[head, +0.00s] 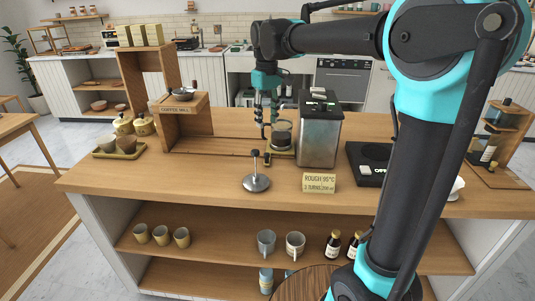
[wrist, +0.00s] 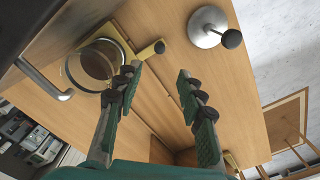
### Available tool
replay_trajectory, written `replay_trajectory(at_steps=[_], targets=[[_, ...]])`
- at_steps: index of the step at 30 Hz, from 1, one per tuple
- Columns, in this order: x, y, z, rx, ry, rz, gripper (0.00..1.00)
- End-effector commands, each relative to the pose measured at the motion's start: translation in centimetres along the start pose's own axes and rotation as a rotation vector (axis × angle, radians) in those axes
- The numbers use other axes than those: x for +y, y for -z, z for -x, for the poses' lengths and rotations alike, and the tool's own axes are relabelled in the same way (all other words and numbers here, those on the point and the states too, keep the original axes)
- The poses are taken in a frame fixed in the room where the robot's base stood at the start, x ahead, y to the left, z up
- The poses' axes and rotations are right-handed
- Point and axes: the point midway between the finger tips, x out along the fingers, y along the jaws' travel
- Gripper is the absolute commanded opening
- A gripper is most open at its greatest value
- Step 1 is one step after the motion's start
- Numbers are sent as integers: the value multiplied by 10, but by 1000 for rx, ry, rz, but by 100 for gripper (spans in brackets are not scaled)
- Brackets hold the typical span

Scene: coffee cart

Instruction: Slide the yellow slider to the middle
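The yellow slider (head: 284,151) sits at the right part of the long groove in the counter, next to the metal box. It carries a round glass jar (head: 281,134) with dark contents. In the wrist view the slider (wrist: 146,52) shows as a yellow arm with a dark knob at its end, beside the jar (wrist: 98,62). My gripper (head: 266,124) hangs over the counter, just left of the jar. In the wrist view its two fingers (wrist: 157,76) are apart with nothing between them. The left finger overlaps the jar's edge in that view; I cannot tell whether they touch.
The metal box (head: 319,133) stands right of the slider. A tamper-like tool (head: 257,183) with a round metal base stands in front. The wooden coffee mill stand (head: 180,105) rises at the groove's left end. The counter between stand and slider is clear. A sign (head: 319,182) stands at front.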

Motion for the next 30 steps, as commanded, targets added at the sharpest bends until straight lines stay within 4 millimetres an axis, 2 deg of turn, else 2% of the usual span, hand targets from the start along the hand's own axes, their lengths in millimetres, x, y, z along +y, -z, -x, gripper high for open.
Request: replay_trajectory(at_steps=[9,18,24,30], targets=[[0,0,-65,1,0,-1,39],[0,0,-119,1,0,-2,39],[0,0,-140,1,0,-2,39],[0,0,-145,1,0,-2,39]])
